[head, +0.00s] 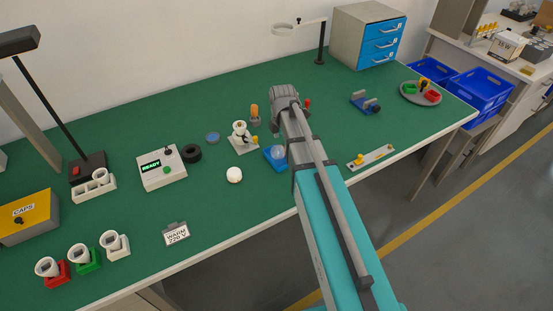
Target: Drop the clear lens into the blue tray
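A small blue tray (268,151) sits on the green bench, just left of my arm, which hides its right edge. A pale, see-through round piece (279,154) shows within the tray's outline and looks like the clear lens; I cannot tell whether it rests on the tray floor. My gripper (284,92) is above the bench, beyond the tray and away from it. Its fingers are hard to make out, so its opening and any held thing cannot be told.
A white dome (234,175), a bulb stand (241,138), a dark ring (192,153) and a bluish disc (212,137) lie left of the tray. A READY box (162,169) stands further left. A white strip (370,157) lies right of my arm.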

